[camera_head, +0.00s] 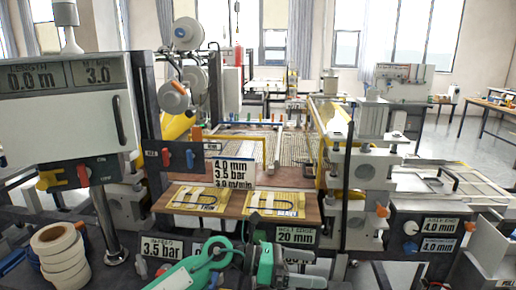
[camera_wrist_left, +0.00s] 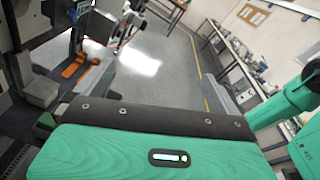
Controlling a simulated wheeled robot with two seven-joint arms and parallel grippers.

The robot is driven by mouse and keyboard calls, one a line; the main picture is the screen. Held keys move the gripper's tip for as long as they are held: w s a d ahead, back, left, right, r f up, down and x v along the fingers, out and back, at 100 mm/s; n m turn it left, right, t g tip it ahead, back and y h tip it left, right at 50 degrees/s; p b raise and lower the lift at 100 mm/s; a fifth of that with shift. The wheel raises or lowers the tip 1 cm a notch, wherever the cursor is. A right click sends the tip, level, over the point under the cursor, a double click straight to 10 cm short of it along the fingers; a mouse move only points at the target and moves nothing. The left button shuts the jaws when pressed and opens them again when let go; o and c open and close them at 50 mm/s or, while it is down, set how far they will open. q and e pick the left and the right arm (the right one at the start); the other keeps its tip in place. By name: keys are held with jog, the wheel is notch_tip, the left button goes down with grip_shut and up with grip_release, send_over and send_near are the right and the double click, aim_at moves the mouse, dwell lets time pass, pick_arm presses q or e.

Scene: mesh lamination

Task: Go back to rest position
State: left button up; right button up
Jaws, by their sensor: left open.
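My left gripper (camera_head: 252,258) is low in the middle of the head view, at the end of my green arm, in front of the machine's front edge. It is open, and I see nothing held in it. My right gripper is not in view. The laminating machine's wooden shelf (camera_head: 300,207) is beyond the left gripper. Two yellow cards lie on it, a left card (camera_head: 199,200) and a right card (camera_head: 275,204). The left wrist view looks over a green surface toward the floor.
A stack of tape rolls (camera_head: 60,255) stands at the lower left, beside a control panel (camera_head: 62,110). A roller stand (camera_head: 365,185) rises right of the shelf. Open floor (camera_wrist_left: 165,75) and a side bench (camera_wrist_left: 232,62) show in the left wrist view.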

pick_arm(q)
jog(key=a+r+n+t+h, duration=0.3)
jog(key=r+n+t+h, duration=0.2)
jog(key=n+t, duration=0.45)
jog(key=w+a+f+n+t+y, duration=0.3)
jog(key=a+n+t+y, duration=0.6)
jog(key=n, duration=0.8)
jog(key=s+a+f+n+g+y, duration=0.1)
jog(key=s+a+f+n+y, duration=0.2)
jog(key=a+f+n+y, duration=0.4)
jog(key=s+a+f+n+g+y, duration=0.2)
jog(key=s+a+f+n+y, duration=0.25)
jog(key=a+f+n, duration=0.45)
jog(key=s+a+f+n+g, duration=0.3)
jog(key=s+f+g, duration=0.3)
jog(key=s, duration=0.5)
jog(key=s+a+f+n+g, duration=0.25)
jog(key=s+f+g, duration=0.35)
jog(key=s, duration=0.6)
jog(key=s+a+f+x, duration=0.1)
jog(key=s+a+x, duration=0.15)
jog(key=x, duration=1.35)
jog(key=s+a+f+x, duration=0.1)
jog(key=s+x, duration=0.3)
jog(key=x, duration=1.2)
jog(key=s+a+f+g+y, duration=0.1)
jog(key=s+a+f, duration=0.1)
jog(key=s+f, duration=1.6)
jog(key=shift+s+a, duration=0.25)
jog(key=shift+s, duration=0.4)
